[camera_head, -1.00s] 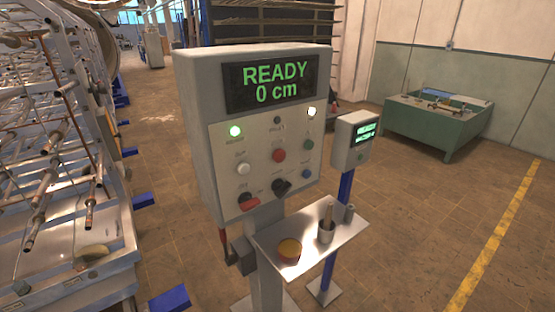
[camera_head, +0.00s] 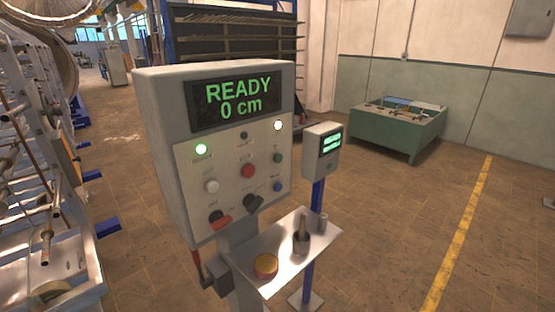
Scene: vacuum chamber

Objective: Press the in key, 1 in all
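A grey control box (camera_head: 160,150) stands on a post in the middle left of the head view. Its display (camera_head: 236,100) reads "READY 0 cm" in green. Its panel has a lit green lamp (camera_head: 201,149), a lit white lamp (camera_head: 278,125), a white button (camera_head: 211,186), a red button (camera_head: 247,170), a green button (camera_head: 277,157) and a blue button (camera_head: 277,187). Below are a red-handled switch (camera_head: 221,222) and a black knob (camera_head: 254,202). The labels are too small to read, so I cannot tell which is the in key. Neither gripper is in view.
A metal shelf (camera_head: 272,246) below the box holds a yellow-topped round item (camera_head: 265,266) and a dark cup with a stick (camera_head: 301,241). A smaller display box (camera_head: 316,160) stands behind on a blue post. Metal racks (camera_head: 45,220) line the left.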

